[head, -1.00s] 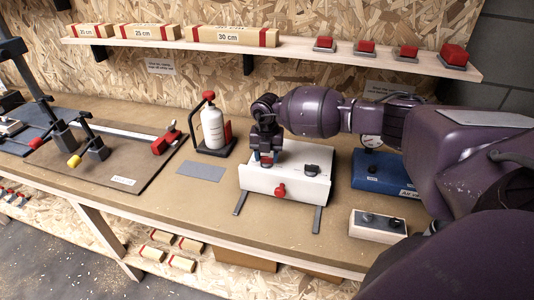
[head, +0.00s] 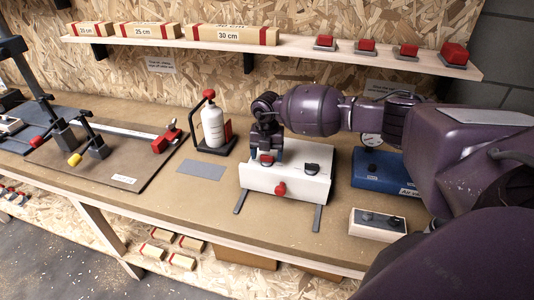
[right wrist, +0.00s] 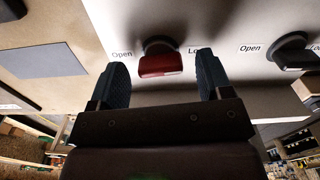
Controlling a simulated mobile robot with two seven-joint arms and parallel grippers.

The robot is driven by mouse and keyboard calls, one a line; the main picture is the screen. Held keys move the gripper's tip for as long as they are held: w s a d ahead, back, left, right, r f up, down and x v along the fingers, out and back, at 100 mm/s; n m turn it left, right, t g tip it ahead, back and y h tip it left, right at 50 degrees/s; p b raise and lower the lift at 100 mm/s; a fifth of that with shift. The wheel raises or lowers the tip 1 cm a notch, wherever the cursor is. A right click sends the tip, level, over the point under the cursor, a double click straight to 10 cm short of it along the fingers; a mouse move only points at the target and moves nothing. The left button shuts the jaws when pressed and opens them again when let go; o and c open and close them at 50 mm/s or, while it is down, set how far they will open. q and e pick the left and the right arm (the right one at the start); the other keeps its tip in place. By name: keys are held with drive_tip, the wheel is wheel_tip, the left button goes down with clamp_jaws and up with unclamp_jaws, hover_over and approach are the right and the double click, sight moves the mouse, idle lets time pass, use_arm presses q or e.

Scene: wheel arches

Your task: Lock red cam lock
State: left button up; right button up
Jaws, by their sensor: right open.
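The red cam lock (head: 267,159) sits on top of the white box (head: 300,185). In the right wrist view the red cam lock (right wrist: 160,65) shows between an "Open" label on its left and a partly hidden "Lo..." label on its right. Its red handle points toward my gripper. My right gripper (head: 266,155) is over the box at this lock. In the right wrist view the gripper's (right wrist: 161,66) two dark blue fingers are apart, one on each side of the handle, with visible gaps. My left gripper is not in view.
A black cam lock (head: 312,167) is on the box's right side. A red knob (head: 280,188) sticks out of the box front. A blue unit (head: 385,175) and a switch block (head: 378,224) stand to the right, a white bottle (head: 213,127) to the left. A shelf (head: 300,47) runs above.

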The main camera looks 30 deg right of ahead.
sight(267, 156)
wheel_tip(267, 156, up, 11)
drive_tip(key=shift+b, duration=0.35)
drive_tip(key=shift+f, duration=0.1)
idle(0.4)
